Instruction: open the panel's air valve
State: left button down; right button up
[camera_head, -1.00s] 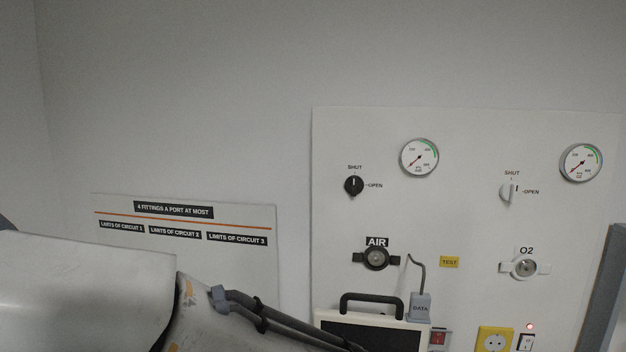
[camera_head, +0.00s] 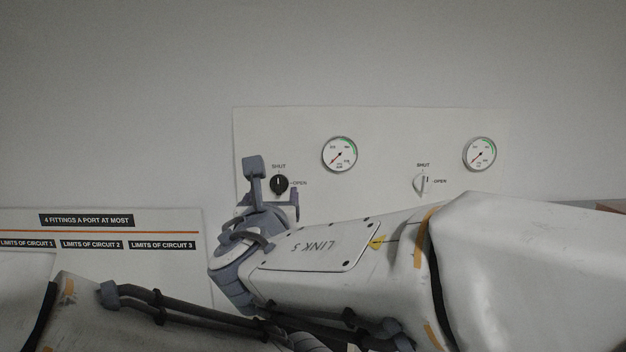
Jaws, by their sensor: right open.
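The black valve knob (camera_head: 279,184) is on the wall panel (camera_head: 380,125), below the left gauge. Its white mark is upright, toward the word SHUT; OPEN is printed to its right. In the earlier frame the black AIR label is below this knob; now my right arm hides that part. My right gripper (camera_head: 274,181) is open, its fingers raised on either side of the knob in the picture. I cannot tell how far it is from the panel, and I see no contact. My left arm shows at the lower left, but its gripper is out of view.
A white knob (camera_head: 420,183), also with SHUT and OPEN marks, is to the right. The left gauge (camera_head: 340,154) and right gauge (camera_head: 479,154) have needles pointing low left. A sign about fittings (camera_head: 100,265) is at the left. My right arm covers the lower panel.

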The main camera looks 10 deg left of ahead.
aim_at(278, 180)
jog(key=p+x, duration=0.3)
jog(key=x, duration=0.5)
jog(key=shift+w, duration=0.3)
jog(key=shift+w+a+p, duration=0.25)
jog(key=shift+w+p, duration=0.05)
jog(key=shift+w, duration=0.4)
jog(key=shift+f, duration=0.1)
grip_shut()
